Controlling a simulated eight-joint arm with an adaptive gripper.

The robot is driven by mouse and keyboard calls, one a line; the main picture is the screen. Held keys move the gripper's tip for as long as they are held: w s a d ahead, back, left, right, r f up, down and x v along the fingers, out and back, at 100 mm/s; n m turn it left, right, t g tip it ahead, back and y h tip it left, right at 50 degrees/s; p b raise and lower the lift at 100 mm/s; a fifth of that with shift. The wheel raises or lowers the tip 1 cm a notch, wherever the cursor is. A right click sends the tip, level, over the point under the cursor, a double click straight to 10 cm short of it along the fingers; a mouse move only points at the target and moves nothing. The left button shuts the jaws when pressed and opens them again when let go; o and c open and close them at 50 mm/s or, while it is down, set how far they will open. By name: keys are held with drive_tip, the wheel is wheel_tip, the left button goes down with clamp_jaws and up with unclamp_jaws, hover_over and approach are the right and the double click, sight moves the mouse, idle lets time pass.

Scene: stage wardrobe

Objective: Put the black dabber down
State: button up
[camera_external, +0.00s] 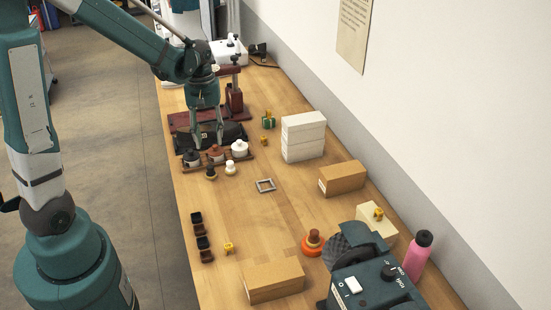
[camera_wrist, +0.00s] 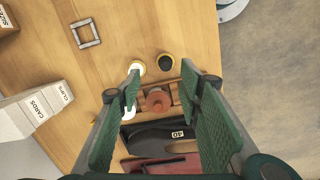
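The black dabber (camera_external: 210,171) stands on the table just in front of a wooden rack (camera_external: 178,162). It shows in the wrist view as a dark round top with a pale rim (camera_wrist: 166,62). A white dabber (camera_external: 230,168) stands beside it, apart from it, and also shows in the wrist view (camera_wrist: 137,67). The rack holds a black pot (camera_external: 191,158), a brown pot (camera_external: 215,153) and a white pot (camera_external: 240,149). My gripper (camera_external: 208,140) is open and empty above the rack. The brown pot (camera_wrist: 157,100) shows between its fingers (camera_wrist: 163,103).
A dark case (camera_external: 225,134) lies behind the rack, with a dark red stand (camera_external: 235,100) further back. White boxes (camera_external: 303,137) stand to the right. A grey square frame (camera_external: 265,185) lies in front on the table. The table's left edge is close to the rack.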

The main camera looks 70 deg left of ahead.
drive_tip(key=s+d+r+m+t, duration=0.2)
drive_tip(key=d+r+m, duration=0.3)
drive_tip(key=d, duration=0.5)
drive_tip(key=s+d+r+m+t, duration=0.2)
drive_tip(key=d+r+m, duration=0.3)
drive_tip(key=d, duration=0.6)
drive_tip(key=s+d+r+m+t+y, duration=0.1)
drive_tip(key=d+r+m, duration=0.4)
drive_tip(key=d, duration=0.6)
drive_tip(key=shift+s+d+r+t, duration=0.25)
drive_tip(key=shift+s+r+t, duration=0.25)
drive_tip(key=shift+s+t, duration=0.45)
